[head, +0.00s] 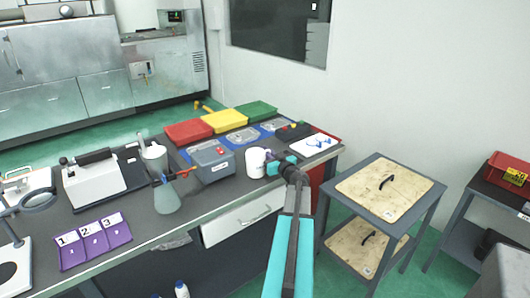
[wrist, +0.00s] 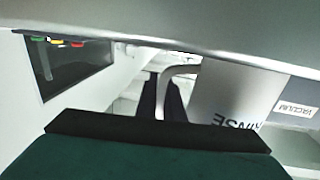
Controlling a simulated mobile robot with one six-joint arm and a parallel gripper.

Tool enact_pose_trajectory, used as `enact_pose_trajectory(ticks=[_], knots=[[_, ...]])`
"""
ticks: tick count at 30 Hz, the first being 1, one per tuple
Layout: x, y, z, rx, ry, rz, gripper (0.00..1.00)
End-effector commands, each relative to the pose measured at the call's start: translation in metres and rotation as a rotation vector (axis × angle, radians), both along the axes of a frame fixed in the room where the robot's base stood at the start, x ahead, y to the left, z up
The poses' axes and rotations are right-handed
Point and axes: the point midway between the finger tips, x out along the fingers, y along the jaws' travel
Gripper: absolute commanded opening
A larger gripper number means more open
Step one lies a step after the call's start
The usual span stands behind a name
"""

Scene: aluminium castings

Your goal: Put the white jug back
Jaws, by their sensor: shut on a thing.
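The white jug (head: 256,163) is at the bench's front edge, right of the grey box, upright in the head view. In the wrist view the jug (wrist: 235,92) shows upside-down "RINSE" lettering and its curved handle (wrist: 180,70). My gripper (head: 272,165) reaches it from the right. In the wrist view the dark fingers of my gripper (wrist: 162,98) are shut on the handle. I cannot tell whether the jug's base touches the bench top.
The grey box (head: 212,160) stands just left of the jug; its "VACUUM" label (wrist: 297,113) shows in the wrist view. A flask (head: 165,195) and purple numbered mat (head: 95,241) lie further left. Red, yellow and green bins (head: 225,120) stand behind. A white sheet (head: 314,144) lies right.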

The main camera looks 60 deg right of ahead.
Motion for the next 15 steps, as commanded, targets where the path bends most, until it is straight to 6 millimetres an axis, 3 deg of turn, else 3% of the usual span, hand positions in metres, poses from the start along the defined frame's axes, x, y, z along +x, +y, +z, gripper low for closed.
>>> enact_pose_trajectory(ticks=[4,5,6,8,15], knots=[[0.0002,-0.0001,-0.0023,0.001,0.000,0.000,0.00],[0.0001,0.0001,-0.0024,0.000,0.000,0.000,0.13],[0.0001,0.0001,-0.0023,0.000,0.000,0.000,0.20],[0.0001,0.0001,-0.0023,0.000,0.000,0.000,0.26],[0.0003,0.0002,-0.0022,0.000,0.000,0.000,0.26]])
